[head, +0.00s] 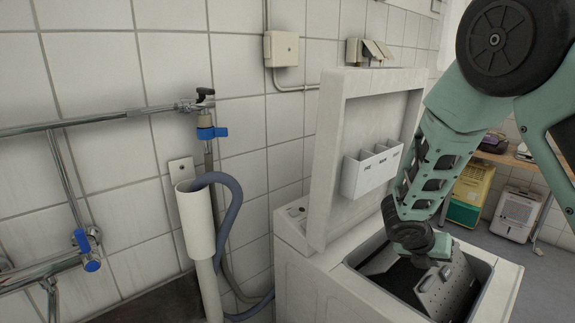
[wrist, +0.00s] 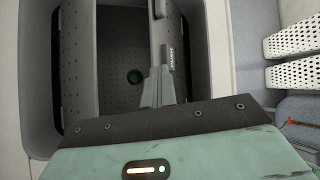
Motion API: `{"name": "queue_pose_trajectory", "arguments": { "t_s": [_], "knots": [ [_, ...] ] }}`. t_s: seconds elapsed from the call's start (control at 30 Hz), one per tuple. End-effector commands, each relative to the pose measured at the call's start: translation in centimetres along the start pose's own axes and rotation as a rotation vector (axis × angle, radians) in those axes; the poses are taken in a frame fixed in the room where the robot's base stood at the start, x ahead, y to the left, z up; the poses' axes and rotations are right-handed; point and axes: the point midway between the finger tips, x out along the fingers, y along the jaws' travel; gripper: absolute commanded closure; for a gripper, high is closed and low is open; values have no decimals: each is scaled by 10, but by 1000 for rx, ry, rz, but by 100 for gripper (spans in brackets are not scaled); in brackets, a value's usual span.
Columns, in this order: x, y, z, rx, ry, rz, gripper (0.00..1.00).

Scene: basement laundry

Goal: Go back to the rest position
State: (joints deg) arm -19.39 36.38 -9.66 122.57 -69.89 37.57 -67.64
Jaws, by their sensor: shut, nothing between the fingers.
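My gripper (wrist: 158,85) points down over the open drum of a white top-loading washing machine (head: 340,285). Its fingers are together, with nothing seen between them in the wrist view. In the head view my arm reaches down from the upper right to the machine's opening, and the fingertips are hidden there. The dark perforated drum (wrist: 100,40) lies below the fingers. A metal drum flap (head: 440,288) stands tilted up close to my wrist.
The raised lid (head: 335,150) with a dispenser (head: 372,170) stands just left of my arm. Pipes (head: 95,122), a white standpipe (head: 196,225) and a grey hose (head: 232,205) line the tiled wall. A dehumidifier (head: 518,213) stands on the floor behind, right.

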Motion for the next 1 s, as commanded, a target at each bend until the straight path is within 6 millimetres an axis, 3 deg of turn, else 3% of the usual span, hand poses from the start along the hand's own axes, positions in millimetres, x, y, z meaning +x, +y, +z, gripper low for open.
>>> {"name": "queue_pose_trajectory", "arguments": {
  "t_s": [0.27, 0.4, 0.5, 0.7, 1.0],
  "knots": [
    [-138, -10, -88, 770, 340, 63, 100],
    [-210, -30, -143, 1166, 550, -7, 100],
    [-250, -47, -178, 1395, 673, -88, 100],
    [-291, -72, -220, 1670, 809, -233, 100],
    [-298, -76, -230, 1731, 836, -276, 100]
  ]
}}
